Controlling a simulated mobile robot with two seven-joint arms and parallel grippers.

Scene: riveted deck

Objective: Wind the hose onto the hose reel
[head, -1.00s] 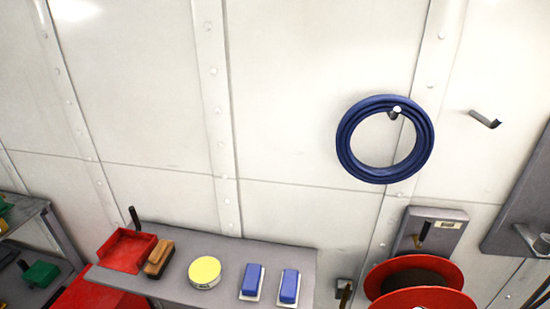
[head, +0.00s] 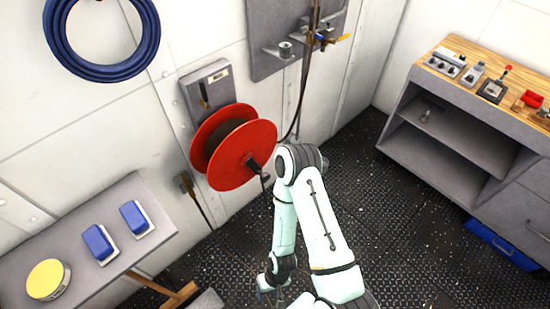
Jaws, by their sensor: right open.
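The hose reel (head: 257,140) has red side discs, a dark drum between them and a crank handle (head: 260,171) on its front face. It is mounted on the wall by a grey bracket (head: 207,85). A dark hose line (head: 302,85) runs down the wall from the valve panel towards the reel's right side; its lower end is hidden. A coiled blue hose (head: 103,72) hangs on the wall at the upper left. My right arm bends downward in front of the reel, and its gripper (head: 270,290) is open, low near the bottom edge, apart from the reel. My left gripper is out of view.
A grey shelf (head: 140,262) at left holds two blue blocks and a yellow-topped tin (head: 48,279). A wooden-topped workbench (head: 490,95) with controls stands at right. A blue bin (head: 500,245) lies beneath it. Dark textured floor (head: 405,220) between is largely clear.

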